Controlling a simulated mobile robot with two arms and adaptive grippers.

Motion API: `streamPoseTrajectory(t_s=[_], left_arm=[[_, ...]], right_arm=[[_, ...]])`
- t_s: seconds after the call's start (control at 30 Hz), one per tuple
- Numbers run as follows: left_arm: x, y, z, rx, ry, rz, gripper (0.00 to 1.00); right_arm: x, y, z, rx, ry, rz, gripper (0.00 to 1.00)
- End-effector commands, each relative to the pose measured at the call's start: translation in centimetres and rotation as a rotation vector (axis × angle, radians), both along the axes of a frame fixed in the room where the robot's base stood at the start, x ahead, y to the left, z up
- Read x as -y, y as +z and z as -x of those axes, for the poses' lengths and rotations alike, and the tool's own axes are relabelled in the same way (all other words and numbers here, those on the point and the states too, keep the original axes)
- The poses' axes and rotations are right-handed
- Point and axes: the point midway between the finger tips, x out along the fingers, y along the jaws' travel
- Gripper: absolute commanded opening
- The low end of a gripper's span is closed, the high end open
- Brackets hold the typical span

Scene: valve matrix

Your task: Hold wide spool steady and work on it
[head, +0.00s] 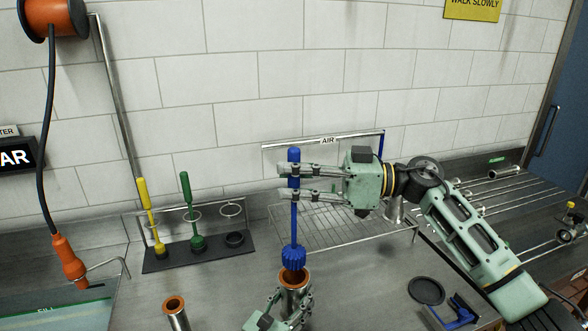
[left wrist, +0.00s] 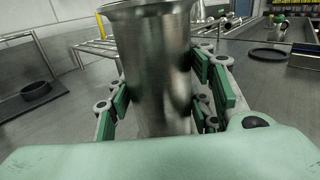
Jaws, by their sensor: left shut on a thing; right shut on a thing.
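The wide spool (head: 296,279), a metal tube with an orange-brown inside, stands upright at the lower middle of the head view. It fills the middle of the left wrist view (left wrist: 160,70), its flared rim at the top. My left gripper (head: 290,302) is shut on it, with green finger pads on both sides below the rim. My right gripper (head: 295,183) is shut on the handle of a blue brush (head: 294,222) and holds it upright over the spool. The blue bristle head is at the spool's open mouth; I cannot tell whether its tip is inside.
A yellow brush (head: 149,215) and a green brush (head: 190,212) stand in a dark rack (head: 160,262) at left, beside an empty ring. A second, narrower tube (head: 176,312) stands left of my left gripper. A wire rack (head: 335,232) lies behind; a black ring (head: 426,290) lies right.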

Motion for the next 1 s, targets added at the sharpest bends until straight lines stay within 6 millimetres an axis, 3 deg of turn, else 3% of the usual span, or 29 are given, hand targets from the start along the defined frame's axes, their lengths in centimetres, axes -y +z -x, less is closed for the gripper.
streamPoseTrajectory(t_s=[0.7,1.0], left_arm=[[0.0,0.0,0.0,-0.001,0.000,0.000,0.06],[0.0,0.0,0.0,-0.001,0.000,0.000,0.06]], right_arm=[[0.0,-4.3,0.0,0.000,0.000,0.000,0.00],[0.0,-5.2,0.0,0.001,0.000,-0.001,0.00]])
